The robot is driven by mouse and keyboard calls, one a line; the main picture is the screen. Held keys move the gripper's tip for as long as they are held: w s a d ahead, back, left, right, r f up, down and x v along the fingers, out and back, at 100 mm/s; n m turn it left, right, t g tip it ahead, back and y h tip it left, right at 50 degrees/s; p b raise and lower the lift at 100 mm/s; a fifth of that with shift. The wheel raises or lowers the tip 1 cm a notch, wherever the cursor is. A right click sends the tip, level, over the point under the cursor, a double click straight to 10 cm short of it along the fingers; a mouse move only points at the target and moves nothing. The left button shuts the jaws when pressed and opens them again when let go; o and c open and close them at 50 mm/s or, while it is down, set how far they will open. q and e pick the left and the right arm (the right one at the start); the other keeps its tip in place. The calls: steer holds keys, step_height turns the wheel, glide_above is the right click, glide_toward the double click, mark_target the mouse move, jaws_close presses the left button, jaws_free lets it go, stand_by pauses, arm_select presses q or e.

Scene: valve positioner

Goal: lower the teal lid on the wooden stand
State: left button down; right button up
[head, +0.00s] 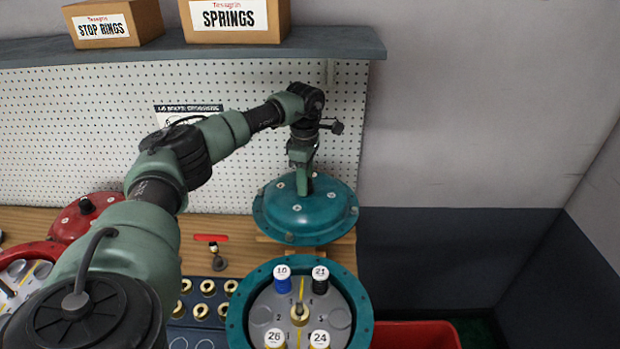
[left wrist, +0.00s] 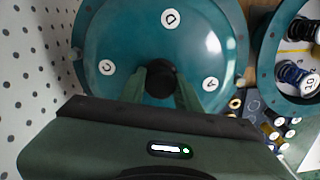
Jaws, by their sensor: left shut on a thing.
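The teal lid (head: 285,213) is a round dome with a flanged rim and white lettered discs. It also fills the top of the left wrist view (left wrist: 205,55). My left gripper (head: 304,187) is shut on the black knob (left wrist: 160,80) at the lid's centre, with a finger on each side. The wooden stand (head: 263,240) shows only as light wood strips below the lid's rim; the lid hides the rest. I cannot tell whether the lid touches the stand. My right gripper is not in view.
A teal housing (head: 238,330) with numbered springs stands just in front of the lid. A dark tray (head: 197,325) with brass rings lies left of it. A red lid (head: 75,220) is at the far left. A red bin (head: 420,335) is at lower right. Pegboard (head: 225,85) stands behind.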

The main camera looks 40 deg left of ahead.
arm_select(q)
steer(key=shift+f, duration=0.2)
steer(key=shift+w+f+b, duration=0.1)
steer(key=shift+f+b, duration=1.15)
steer(key=shift+b, duration=0.05)
steer(key=shift+f+b, duration=1.55)
steer(key=shift+f, duration=0.4)
steer(key=shift+r, duration=0.15)
steer(key=shift+f, duration=0.25)
steer(key=shift+d+f+b, duration=0.1)
steer(key=shift+f+b, duration=0.5)
steer(key=shift+f, duration=0.85)
